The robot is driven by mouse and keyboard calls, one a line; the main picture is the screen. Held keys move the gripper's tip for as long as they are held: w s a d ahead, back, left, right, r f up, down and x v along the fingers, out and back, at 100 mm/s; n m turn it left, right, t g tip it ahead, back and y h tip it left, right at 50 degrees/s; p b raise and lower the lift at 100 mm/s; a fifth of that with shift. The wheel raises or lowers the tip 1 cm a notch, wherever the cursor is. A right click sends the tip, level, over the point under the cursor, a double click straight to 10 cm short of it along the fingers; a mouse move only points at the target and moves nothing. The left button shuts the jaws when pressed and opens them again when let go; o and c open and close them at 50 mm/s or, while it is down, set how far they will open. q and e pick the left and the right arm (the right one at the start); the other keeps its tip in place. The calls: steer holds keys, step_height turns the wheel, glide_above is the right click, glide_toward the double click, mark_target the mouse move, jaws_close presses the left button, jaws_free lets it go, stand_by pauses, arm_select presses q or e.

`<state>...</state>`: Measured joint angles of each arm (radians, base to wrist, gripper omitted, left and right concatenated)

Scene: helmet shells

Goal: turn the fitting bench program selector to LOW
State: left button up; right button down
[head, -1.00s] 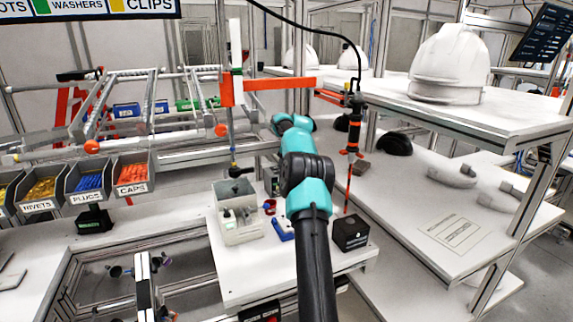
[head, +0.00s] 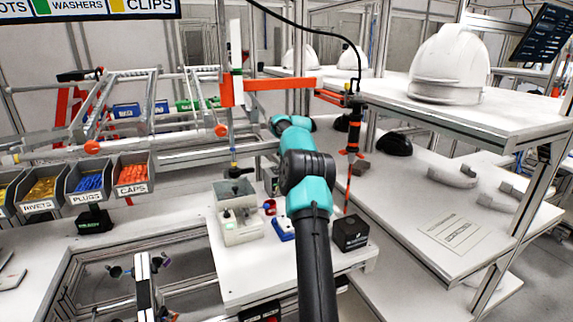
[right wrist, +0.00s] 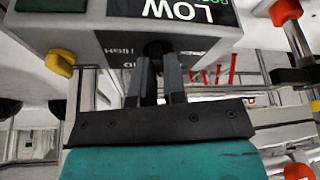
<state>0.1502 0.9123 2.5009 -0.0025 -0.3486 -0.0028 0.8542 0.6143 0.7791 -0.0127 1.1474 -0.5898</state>
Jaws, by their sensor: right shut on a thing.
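The right wrist view shows a grey-white housing (right wrist: 60,32) with a dark display (right wrist: 222,17) reading LOW, upside down in this view. Some green lettering beside the word is cut off. Below the display is a dark selector knob (right wrist: 157,47), mostly covered by my fingers. My right gripper (right wrist: 160,62) is shut on this knob. The knob's pointer, if it has one, is hidden. In the head view my right arm reaches up through the middle and its own links hide the gripper and the selector. My left gripper is not in view.
A yellow knob (right wrist: 61,62) sticks out of the housing's side, near my gripper.

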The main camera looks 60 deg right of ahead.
steer(key=shift+f, duration=0.15)
steer(key=c, duration=1.2)
jaws_free()
steer(key=shift+w, duration=0.1)
steer(key=v, duration=1.7)
steer(key=shift+r, duration=0.25)
steer(key=shift+a, duration=0.1)
